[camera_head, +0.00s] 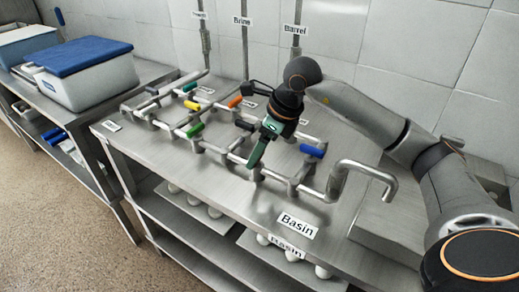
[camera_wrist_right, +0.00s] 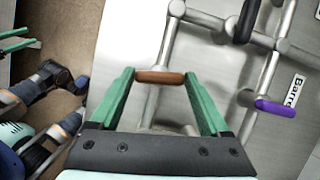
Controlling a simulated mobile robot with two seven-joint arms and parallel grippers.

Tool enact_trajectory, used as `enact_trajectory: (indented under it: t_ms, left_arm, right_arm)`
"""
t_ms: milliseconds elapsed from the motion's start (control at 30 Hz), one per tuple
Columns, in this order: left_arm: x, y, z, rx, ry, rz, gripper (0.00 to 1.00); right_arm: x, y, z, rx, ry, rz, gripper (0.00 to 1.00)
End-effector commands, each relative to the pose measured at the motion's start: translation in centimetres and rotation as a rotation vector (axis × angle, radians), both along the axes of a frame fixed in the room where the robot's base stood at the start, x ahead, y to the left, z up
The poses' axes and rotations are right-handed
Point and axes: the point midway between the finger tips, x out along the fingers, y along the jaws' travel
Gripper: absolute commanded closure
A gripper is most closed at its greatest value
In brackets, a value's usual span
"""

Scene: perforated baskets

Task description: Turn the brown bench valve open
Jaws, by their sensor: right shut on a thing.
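The brown valve handle (camera_wrist_right: 160,77) lies crosswise between the two green fingers of my right gripper in the right wrist view, on the metal pipework. My right gripper (camera_wrist_right: 160,82) is shut on it, with a finger at each end of the handle. In the head view my right gripper (camera_head: 257,152) reaches down onto the bench pipes, and the brown handle is hidden there. Green finger-like parts, seemingly of my left gripper (camera_wrist_right: 17,41), show at the left edge of the right wrist view; their opening is unclear.
Other handles sit close by on the pipes: blue (camera_head: 312,151), black (camera_head: 244,125), dark green (camera_head: 195,130), orange (camera_head: 235,101), yellow (camera_head: 191,105). A curved spout (camera_head: 365,166) rises at the right beside the Basin label (camera_head: 298,225). A blue-lidded box (camera_head: 90,75) stands on the left bench.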

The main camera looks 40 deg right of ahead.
Motion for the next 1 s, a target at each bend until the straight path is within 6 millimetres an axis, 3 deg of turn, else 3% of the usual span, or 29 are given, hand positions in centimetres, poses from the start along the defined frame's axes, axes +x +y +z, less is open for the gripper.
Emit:
enact_trajectory:
  t_ms: [1000]
  left_arm:
    - [-0.58,0.97,0.85,0.012,0.002,0.017,0.50]
  right_arm:
    - [0.62,-0.26,0.26,0.002,-0.003,0.950,0.76]
